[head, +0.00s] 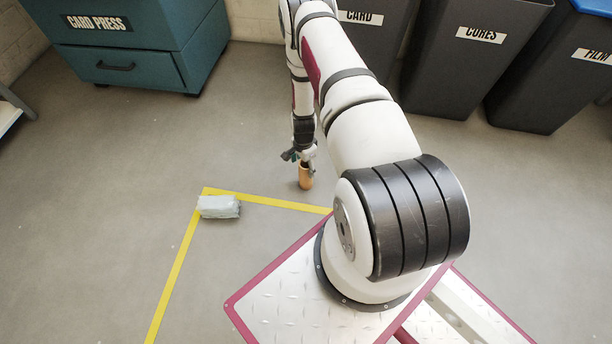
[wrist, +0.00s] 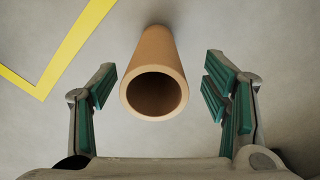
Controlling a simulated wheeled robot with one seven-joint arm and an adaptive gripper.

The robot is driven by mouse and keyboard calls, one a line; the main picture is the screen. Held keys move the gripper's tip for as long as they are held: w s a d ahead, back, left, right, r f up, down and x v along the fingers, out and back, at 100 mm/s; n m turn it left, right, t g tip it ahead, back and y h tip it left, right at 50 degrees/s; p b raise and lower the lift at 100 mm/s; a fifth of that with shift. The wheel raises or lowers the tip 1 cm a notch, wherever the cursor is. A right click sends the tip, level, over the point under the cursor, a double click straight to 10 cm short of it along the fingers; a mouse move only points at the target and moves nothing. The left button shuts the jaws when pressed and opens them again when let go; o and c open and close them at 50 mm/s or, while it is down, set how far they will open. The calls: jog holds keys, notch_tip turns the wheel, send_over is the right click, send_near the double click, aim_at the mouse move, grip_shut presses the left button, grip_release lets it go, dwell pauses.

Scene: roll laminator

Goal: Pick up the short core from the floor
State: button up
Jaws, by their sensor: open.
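The short core (head: 305,178) is a tan, hollow cardboard tube on the floor, seemingly standing on its end. My gripper (head: 299,156) is just above it, pointing down, and partly overlaps its top in the head view. In the wrist view the core (wrist: 158,55) shows its round open end toward me, between the two fingers. My gripper (wrist: 161,88) is open, with a visible gap on each side of the core. Whether the fingertips reach below the core's rim is hard to tell.
Yellow floor tape (head: 180,262) forms a corner left of the core, with a pale wrapped packet (head: 219,207) by it. A teal card press cabinet (head: 125,50) stands back left. Dark bins for card (head: 362,50), cores (head: 462,75) and film (head: 560,85) line the back right.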

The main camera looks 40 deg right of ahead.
aim_at(305, 183)
jog(key=f+b, duration=0.2)
jog(key=f, duration=0.1)
jog(key=f+b, duration=0.1)
jog(key=f, duration=0.1)
jog(key=shift+s+d+f, duration=0.1)
jog(key=shift+s+d, duration=0.2)
jog(key=shift+d, duration=0.05)
jog(key=c, duration=1.3)
